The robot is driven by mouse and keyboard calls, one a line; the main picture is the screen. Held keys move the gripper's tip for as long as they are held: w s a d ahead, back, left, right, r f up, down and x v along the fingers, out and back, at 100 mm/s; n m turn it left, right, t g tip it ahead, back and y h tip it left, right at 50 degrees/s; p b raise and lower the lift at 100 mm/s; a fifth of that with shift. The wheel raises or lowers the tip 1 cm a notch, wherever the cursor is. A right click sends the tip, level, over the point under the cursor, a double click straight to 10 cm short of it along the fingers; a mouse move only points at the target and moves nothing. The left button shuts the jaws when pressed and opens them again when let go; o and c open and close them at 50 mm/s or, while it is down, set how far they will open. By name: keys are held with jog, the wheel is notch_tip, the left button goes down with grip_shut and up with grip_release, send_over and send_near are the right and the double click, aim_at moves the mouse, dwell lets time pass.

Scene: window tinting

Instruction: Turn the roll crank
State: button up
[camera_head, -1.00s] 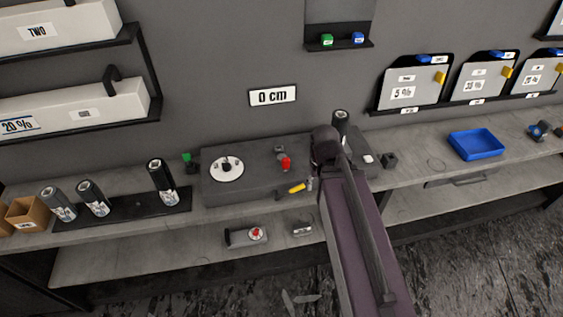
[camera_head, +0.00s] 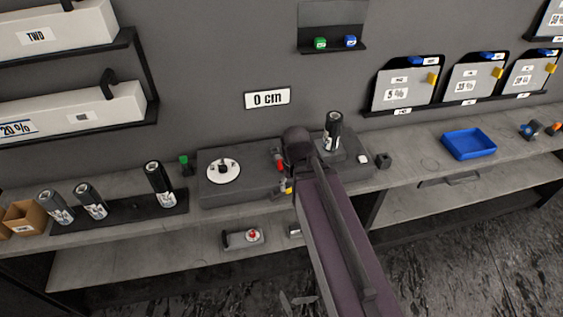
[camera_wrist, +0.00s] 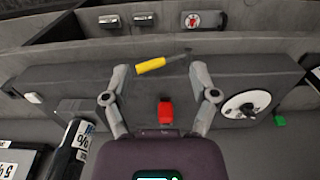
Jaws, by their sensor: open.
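A dark grey machine box (camera_head: 235,195) sits on the bench and bears a white dial (camera_head: 222,171). A red knob (camera_head: 281,166) is on its right half. Below the knob is a yellow handle (camera_head: 288,187), partly hidden by my arm. I cannot tell which of these is the crank. In the wrist view the red knob (camera_wrist: 166,112) lies between the spread fingers of my gripper (camera_wrist: 158,69), nearer my palm. The yellow handle (camera_wrist: 151,65) lies across the space by the fingertips. My gripper is open and holds nothing. The dial (camera_wrist: 246,105) is at the right.
A dark labelled roll (camera_head: 333,131) stands upright right of the knob. More rolls (camera_head: 158,184) stand at left. A sign (camera_head: 268,99) on the wall reads "0 cm". A blue tray (camera_head: 469,144) is at right. A lower shelf (camera_head: 190,248) runs under the bench.

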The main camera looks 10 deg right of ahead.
notch_tip(320, 180, up, 8)
jog(key=p, duration=0.8)
send_over(281, 160)
jog(key=shift+f+b, duration=0.2)
jog(key=shift+b, duration=0.2)
notch_tip(281, 160, down, 13)
jog(key=b, duration=1.3)
jog(key=shift+f, duration=0.15)
grip_shut()
